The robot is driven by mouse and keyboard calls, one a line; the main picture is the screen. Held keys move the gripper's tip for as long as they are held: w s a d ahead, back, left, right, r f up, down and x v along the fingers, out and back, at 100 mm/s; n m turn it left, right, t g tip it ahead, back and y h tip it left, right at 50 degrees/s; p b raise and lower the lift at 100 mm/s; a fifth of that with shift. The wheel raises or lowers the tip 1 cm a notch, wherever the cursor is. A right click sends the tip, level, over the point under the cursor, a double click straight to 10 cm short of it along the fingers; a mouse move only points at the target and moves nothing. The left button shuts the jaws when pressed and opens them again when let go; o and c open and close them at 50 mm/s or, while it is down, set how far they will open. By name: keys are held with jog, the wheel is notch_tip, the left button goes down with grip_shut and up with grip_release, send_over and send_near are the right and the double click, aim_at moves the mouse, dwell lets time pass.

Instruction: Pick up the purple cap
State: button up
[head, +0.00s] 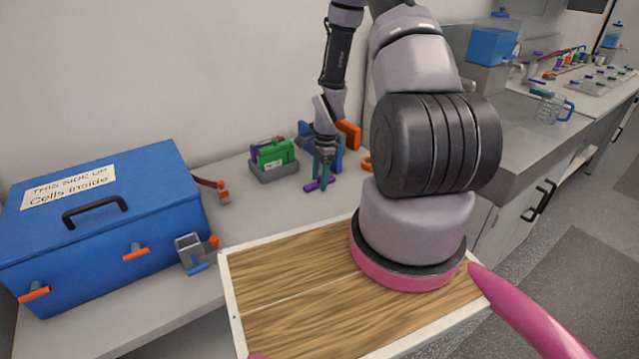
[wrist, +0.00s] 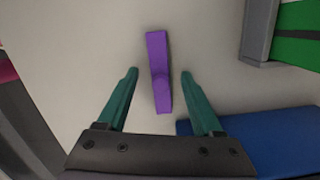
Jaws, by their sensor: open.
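My gripper (wrist: 158,73) is open, with one green finger on each side of the cap and a gap on both sides. In the head view the purple cap (head: 312,186) shows as a small purple piece beneath my gripper (head: 323,180). The fingers partly hide it there. I cannot tell the exact height of the fingertips above the counter.
A grey holder with green pieces (head: 273,160) stands left of my gripper. A blue and orange object (head: 348,137) is close behind it. A blue box (head: 100,220) fills the left of the counter. A blue surface (wrist: 270,140) lies near the right finger in the wrist view.

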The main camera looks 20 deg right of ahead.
grip_shut()
jog(key=shift+r, duration=0.15)
